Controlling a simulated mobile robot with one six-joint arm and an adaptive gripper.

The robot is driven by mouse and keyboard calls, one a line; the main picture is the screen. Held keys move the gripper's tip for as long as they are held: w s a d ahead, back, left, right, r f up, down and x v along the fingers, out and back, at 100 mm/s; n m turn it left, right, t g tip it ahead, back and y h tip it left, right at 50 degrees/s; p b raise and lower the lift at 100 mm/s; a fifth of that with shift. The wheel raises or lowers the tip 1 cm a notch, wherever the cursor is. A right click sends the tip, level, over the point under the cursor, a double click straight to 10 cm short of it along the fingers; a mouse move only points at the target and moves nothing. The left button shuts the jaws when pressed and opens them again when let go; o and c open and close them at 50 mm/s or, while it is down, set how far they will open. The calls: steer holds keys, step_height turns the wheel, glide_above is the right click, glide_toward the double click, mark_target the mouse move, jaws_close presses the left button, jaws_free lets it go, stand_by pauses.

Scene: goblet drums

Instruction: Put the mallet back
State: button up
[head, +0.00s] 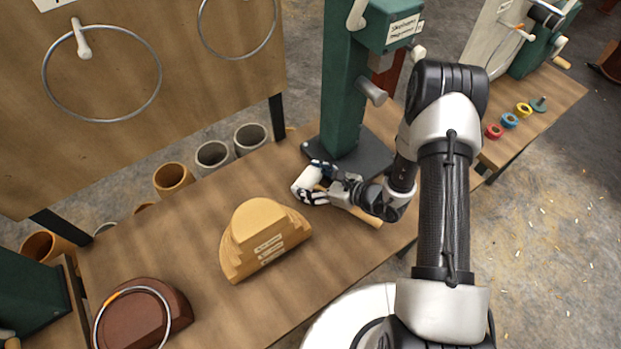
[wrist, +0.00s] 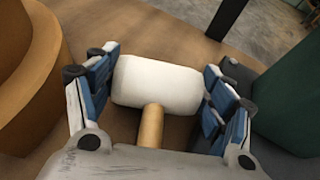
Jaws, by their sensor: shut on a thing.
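The mallet has a white cylindrical head (wrist: 158,84) and a light wooden handle (wrist: 150,126). My gripper (wrist: 158,88) has its blue-padded fingers at the two ends of the white head and is shut on it. In the head view my gripper (head: 316,184) is low over the wooden table, just in front of the green machine's dark base. The mallet's handle (head: 363,217) sticks out below the gripper toward the lower right. Whether the mallet touches the table is hard to tell. No empty holder for the mallet is plain in view.
A stepped wooden block (head: 265,240) with labels stands left of my gripper. The green machine (head: 343,90) rises just behind it. A reddish-brown block with a metal ring (head: 145,315) sits at the table's lower left. Bare tabletop (head: 190,230) lies left of the stepped block.

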steer(key=shift+f+b, duration=0.4)
steer(key=shift+b, duration=0.05)
stand_by(0.3)
steer(key=o, duration=1.6)
steer(key=v, duration=1.2)
steer(key=shift+s, duration=0.1)
